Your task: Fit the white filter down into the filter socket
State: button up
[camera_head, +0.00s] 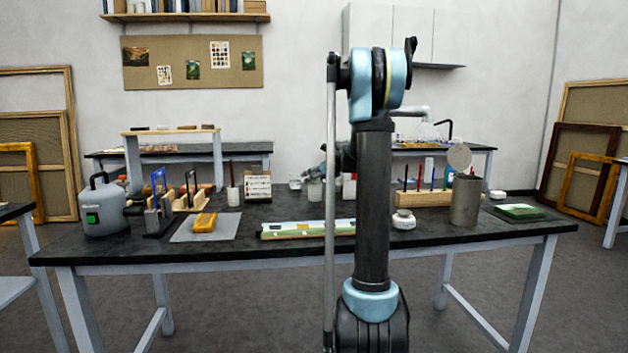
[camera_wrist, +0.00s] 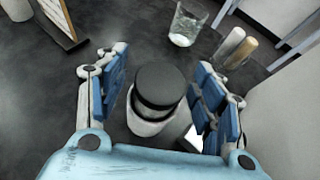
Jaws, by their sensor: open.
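In the wrist view my gripper (camera_wrist: 160,95) is open, with its blue-padded fingers on either side of a pale cylinder with a dark round top (camera_wrist: 157,88). I see no finger closed on it. I cannot tell whether this cylinder is the white filter or holds the socket. A small white piece (camera_wrist: 194,138) shows low beside the right finger, partly hidden. In the head view my gripper (camera_head: 318,172) is mostly behind my arm, near a pale container (camera_head: 315,191) at the back of the table. No filter socket is clearly identifiable.
The black table (camera_head: 290,251) holds a grey machine (camera_head: 103,208) at left, a sign stand (camera_head: 257,186), a book-like strip (camera_head: 305,229), a white jar (camera_head: 403,219) and a metal canister (camera_head: 465,200). A clear glass (camera_wrist: 187,24) stands beyond my gripper.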

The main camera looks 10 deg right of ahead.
jog(key=v, duration=1.2)
jog(key=shift+a+f, duration=0.1)
